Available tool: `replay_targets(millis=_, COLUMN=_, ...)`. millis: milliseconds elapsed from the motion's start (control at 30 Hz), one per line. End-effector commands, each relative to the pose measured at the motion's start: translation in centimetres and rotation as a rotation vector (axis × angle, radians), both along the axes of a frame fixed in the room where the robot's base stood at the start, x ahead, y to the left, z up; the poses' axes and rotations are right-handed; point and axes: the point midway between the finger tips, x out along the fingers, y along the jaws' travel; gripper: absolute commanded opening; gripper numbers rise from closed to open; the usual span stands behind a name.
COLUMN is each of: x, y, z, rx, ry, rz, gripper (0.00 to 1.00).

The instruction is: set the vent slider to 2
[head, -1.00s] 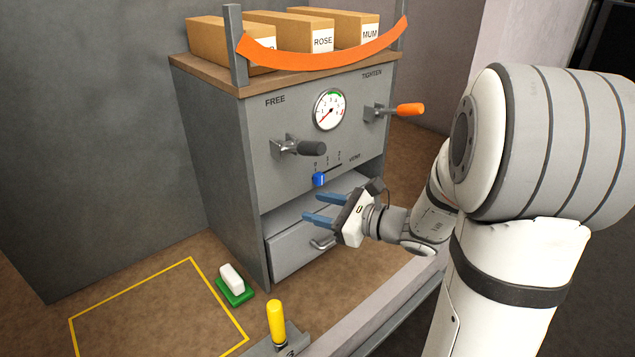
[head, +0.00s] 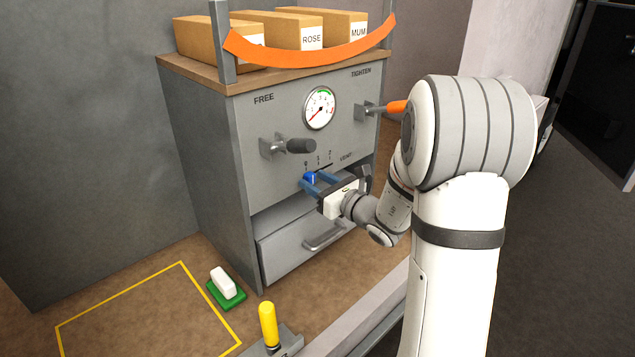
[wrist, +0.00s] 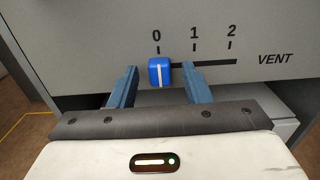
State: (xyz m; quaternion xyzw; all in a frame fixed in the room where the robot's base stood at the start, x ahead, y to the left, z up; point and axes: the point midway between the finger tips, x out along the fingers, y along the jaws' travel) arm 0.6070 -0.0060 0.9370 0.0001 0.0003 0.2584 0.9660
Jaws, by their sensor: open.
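The vent slider is a blue knob with a white line (wrist: 160,72), at the left end of a dark slot (wrist: 208,63) under the mark 0. The marks 1 and 2 stand to its right, then the word VENT. In the head view the knob (head: 309,177) shows low on the grey cabinet front. My gripper (wrist: 160,85) is open, with one blue finger on each side of the knob.
A dark-handled lever (head: 300,146) sticks out above the slider, and an orange-handled lever (head: 397,107) to the upper right. A drawer with a handle (head: 325,237) is below. A white block (head: 222,282) on a green base and a yellow handle (head: 268,323) stand lower left.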

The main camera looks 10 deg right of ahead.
Motion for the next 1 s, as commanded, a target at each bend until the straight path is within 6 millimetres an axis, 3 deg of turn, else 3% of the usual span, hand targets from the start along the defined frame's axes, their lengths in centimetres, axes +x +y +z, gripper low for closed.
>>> replay_targets(millis=233, x=0.08, y=0.07, z=0.00, rx=0.000, ry=0.000, rz=0.000, gripper=0.43)
replay_targets(millis=767, x=0.05, y=0.09, z=0.01, rx=0.000, ry=0.000, rz=0.001, gripper=0.00)
replay_targets(millis=1000, x=0.06, y=0.10, z=0.01, rx=0.000, ry=0.000, rz=0.001, gripper=0.00)
